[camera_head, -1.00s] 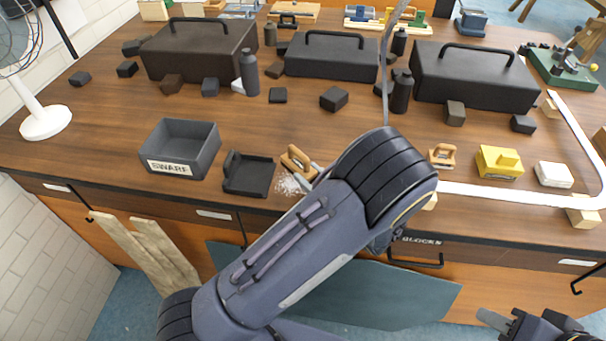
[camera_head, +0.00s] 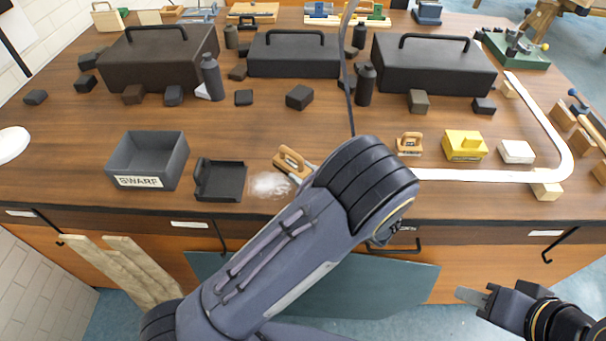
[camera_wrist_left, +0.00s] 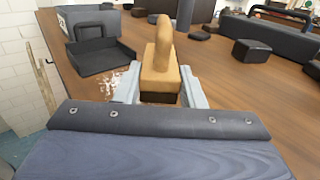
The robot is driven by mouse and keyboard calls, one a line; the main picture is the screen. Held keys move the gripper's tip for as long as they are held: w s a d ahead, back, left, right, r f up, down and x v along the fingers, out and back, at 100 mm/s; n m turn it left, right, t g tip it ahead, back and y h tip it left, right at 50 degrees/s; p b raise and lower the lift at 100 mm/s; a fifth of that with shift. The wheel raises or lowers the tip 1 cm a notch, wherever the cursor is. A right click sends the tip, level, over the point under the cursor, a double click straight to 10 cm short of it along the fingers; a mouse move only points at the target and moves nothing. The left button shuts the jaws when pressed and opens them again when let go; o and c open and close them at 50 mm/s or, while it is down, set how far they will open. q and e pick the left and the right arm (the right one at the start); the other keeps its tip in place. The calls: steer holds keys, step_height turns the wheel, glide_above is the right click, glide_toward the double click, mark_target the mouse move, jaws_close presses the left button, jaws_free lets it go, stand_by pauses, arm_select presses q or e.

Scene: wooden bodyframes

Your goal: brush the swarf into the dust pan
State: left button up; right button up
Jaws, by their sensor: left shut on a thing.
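The dust pan (camera_head: 221,181), dark grey and shallow, lies on the bench and also shows in the left wrist view (camera_wrist_left: 100,58). The swarf (camera_head: 269,184), a pale scatter, lies just right of the pan; part of it shows in the left wrist view (camera_wrist_left: 117,78). My left gripper (camera_head: 306,172) is shut on the brush (camera_head: 291,160), which has a wooden handle and dark bristles (camera_wrist_left: 158,70). The brush is up and right of the swarf; whether its bristles touch the bench is unclear. My right gripper (camera_head: 478,296) is empty, low in front of the bench.
A grey box labelled SWARF (camera_head: 148,165) stands left of the pan. Black toolboxes (camera_head: 294,57) and dark blocks fill the back. A second wooden-handled tool (camera_head: 409,144), a yellow block (camera_head: 464,145) and a white block (camera_head: 516,152) sit right of my left arm.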

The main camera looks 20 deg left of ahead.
arm_select(q)
steer(key=shift+s+a+r+p, duration=0.1)
steer(key=shift+s+a+p, duration=0.15)
steer(key=shift+a, duration=1.05)
steer(key=shift+s+a+r+p, duration=0.1)
steer(key=shift+s+a, duration=0.25)
steer(key=shift+a, duration=0.95)
steer(key=shift+s+a, duration=0.2)
steer(key=shift+a, duration=0.7)
steer(key=shift+s+a, duration=0.25)
steer(key=shift+a, duration=0.7)
steer(key=shift+s+a, duration=0.2)
steer(key=shift+a, duration=0.7)
steer(key=shift+r+p, duration=0.15)
steer(key=shift+p, duration=0.15)
step_height(320, 180, up, 6)
steer(key=p, duration=0.5)
step_height(320, 180, up, 3)
steer(key=p, duration=0.2)
steer(key=shift+p, duration=0.3)
